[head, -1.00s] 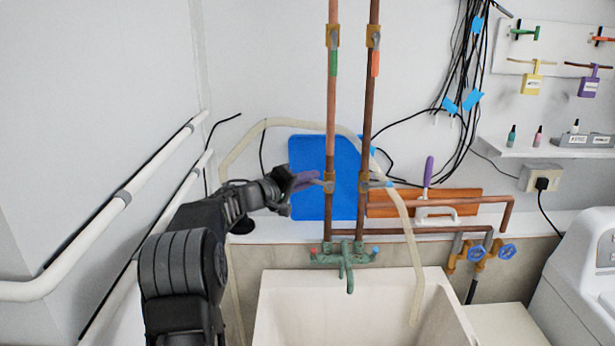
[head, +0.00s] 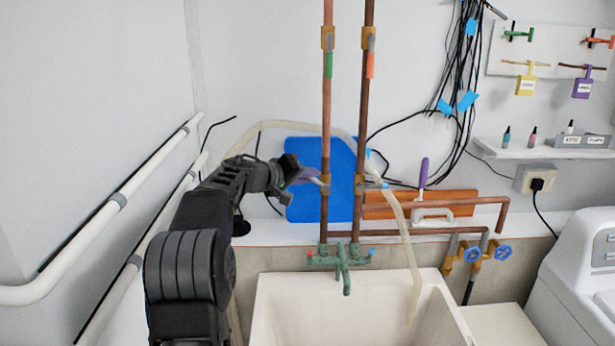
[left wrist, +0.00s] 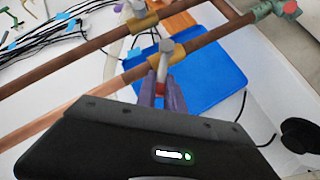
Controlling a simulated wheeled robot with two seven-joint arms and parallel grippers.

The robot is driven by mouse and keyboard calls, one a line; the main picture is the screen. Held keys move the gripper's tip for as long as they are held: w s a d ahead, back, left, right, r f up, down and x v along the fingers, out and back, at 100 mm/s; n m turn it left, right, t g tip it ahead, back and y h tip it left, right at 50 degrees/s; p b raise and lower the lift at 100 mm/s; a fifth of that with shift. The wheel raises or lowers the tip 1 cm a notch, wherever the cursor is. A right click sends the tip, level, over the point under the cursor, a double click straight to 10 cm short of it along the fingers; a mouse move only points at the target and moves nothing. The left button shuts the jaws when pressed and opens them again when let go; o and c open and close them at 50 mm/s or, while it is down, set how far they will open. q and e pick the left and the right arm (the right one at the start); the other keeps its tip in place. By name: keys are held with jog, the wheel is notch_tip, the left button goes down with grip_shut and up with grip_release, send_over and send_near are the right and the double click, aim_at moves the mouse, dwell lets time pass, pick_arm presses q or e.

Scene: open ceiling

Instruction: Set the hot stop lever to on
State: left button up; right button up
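Two copper pipes run down the wall, each with a brass valve low down. The hot stop lever (left wrist: 162,77), grey with a red part, sits at the lower valve of the left pipe (head: 325,130). It points left, across the pipe, towards my left gripper. My left gripper (head: 306,178) has purple fingers. In the left wrist view the fingers (left wrist: 161,95) lie close on both sides of the lever and look shut on it; the fingertips partly hide it. The lower valve of the right pipe (head: 359,186) has a blue-marked lever. My right gripper is not in view.
A green mixer tap (head: 342,258) stands above the white sink (head: 290,300), just below the valves. A pale hose (head: 400,220) loops around the pipes. A blue board (head: 308,205) leans behind. Upper valves carry green and orange levers. A white machine stands at right.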

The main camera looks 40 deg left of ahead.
pick_arm(q)
jog(key=o, duration=0.4)
jog(key=shift+o, duration=0.2)
jog(key=v, duration=0.7)
jog(key=shift+s+b, duration=0.3)
jog(key=shift+s, duration=0.1)
jog(key=shift+r, duration=0.15)
